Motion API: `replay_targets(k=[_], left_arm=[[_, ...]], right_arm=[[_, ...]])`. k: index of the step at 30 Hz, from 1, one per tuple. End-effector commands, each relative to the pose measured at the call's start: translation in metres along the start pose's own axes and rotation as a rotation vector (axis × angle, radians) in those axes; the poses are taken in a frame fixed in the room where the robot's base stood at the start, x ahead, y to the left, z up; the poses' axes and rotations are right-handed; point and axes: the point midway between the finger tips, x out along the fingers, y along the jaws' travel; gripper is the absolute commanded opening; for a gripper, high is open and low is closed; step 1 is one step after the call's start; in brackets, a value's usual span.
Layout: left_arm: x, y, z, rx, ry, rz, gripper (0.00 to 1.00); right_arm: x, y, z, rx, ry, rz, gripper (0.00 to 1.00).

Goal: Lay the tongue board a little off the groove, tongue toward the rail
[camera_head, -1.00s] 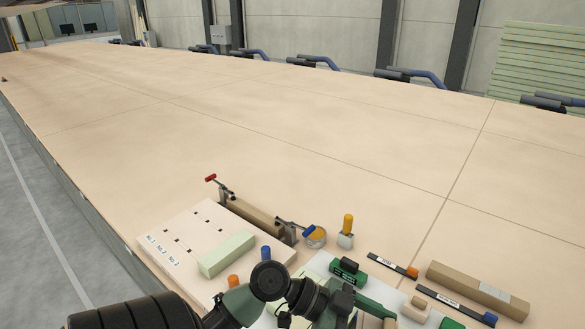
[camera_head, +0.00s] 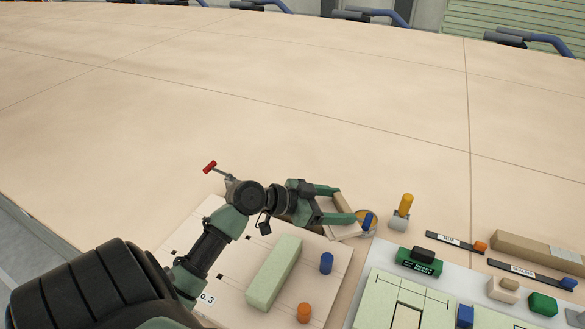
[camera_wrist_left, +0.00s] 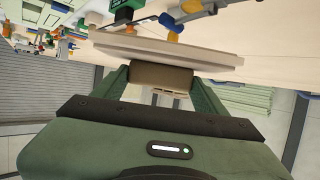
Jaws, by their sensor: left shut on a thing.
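My left gripper (camera_head: 338,204) is shut on a pale wooden board (camera_head: 347,208), which I take to be the tongue board. It is held tilted near the far right corner of the white panel (camera_head: 228,272). In the left wrist view a brown block (camera_wrist_left: 162,77) sits between the fingers, with the long pale board (camera_wrist_left: 165,50) crossing just beyond. I cannot make out the tongue or the groove. The wooden rail along the panel's far edge is mostly hidden by my arm; its red-handled clamp (camera_head: 210,167) shows. I cannot tell whether the board touches anything. My right gripper is not in view.
A pale green block (camera_head: 274,272), a blue peg (camera_head: 326,263) and an orange peg (camera_head: 304,313) stand on the panel. The wide tabletop (camera_head: 300,110) behind is clear.

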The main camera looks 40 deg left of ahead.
Motion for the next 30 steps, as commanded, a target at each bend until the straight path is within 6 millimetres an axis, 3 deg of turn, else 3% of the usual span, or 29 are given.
replay_targets(k=[1, 4, 9, 12, 15, 18, 23, 30], left_arm=[[0.008, -0.028, 0.003, -0.021, 0.006, -0.068, 0.26], [0.013, -0.084, -0.001, -0.078, 0.007, -0.211, 0.26], [0.007, -0.174, -0.016, -0.175, 0.01, -0.451, 0.26], [-0.003, -0.217, -0.027, -0.225, 0.01, -0.574, 0.26], [-0.014, -0.249, -0.035, -0.266, 0.008, -0.666, 0.26], [-0.024, -0.269, -0.042, -0.294, 0.007, -0.728, 0.26], [-0.027, -0.281, -0.038, -0.312, 0.001, -0.766, 0.26], [-0.005, -0.281, 0.016, -0.317, -0.003, -0.766, 0.26]], right_arm=[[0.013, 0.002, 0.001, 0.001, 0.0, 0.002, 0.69], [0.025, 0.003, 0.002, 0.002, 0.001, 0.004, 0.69], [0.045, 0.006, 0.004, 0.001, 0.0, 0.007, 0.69], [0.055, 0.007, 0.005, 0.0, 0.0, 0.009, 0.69], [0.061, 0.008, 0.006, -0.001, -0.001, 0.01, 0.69], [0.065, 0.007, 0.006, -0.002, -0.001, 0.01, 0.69], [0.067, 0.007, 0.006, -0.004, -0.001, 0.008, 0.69], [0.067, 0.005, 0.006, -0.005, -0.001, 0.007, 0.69]])
